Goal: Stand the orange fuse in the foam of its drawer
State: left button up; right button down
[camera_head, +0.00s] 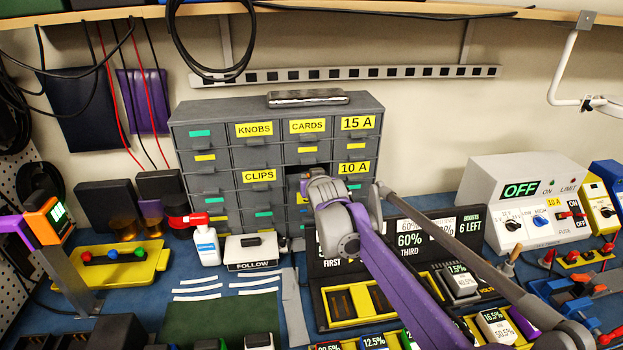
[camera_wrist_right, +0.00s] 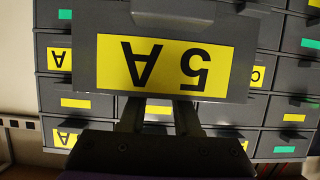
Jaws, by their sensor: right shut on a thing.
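The pulled-out drawer (camera_wrist_right: 115,85) with the yellow 5 A label fills the middle of the right wrist view, upside down, with its handle (camera_wrist_right: 185,12) at the top. My right gripper (camera_wrist_right: 158,115) reaches past the edge of the drawer front, and its fingertips are hidden behind it. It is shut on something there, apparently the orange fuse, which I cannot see. The foam is hidden too. In the head view my right gripper (camera_head: 312,190) is at the cabinet (camera_head: 220,110), its wrist covering most of the open drawer. My left gripper is out of view.
Closed drawers labelled 15 A (camera_head: 358,123) and 10 A (camera_head: 354,168) are right of the open one. A dark stand (camera_head: 326,267) is below my right arm. A white bottle (camera_head: 207,246) and a FOLLOW box (camera_head: 251,252) stand in front of the cabinet.

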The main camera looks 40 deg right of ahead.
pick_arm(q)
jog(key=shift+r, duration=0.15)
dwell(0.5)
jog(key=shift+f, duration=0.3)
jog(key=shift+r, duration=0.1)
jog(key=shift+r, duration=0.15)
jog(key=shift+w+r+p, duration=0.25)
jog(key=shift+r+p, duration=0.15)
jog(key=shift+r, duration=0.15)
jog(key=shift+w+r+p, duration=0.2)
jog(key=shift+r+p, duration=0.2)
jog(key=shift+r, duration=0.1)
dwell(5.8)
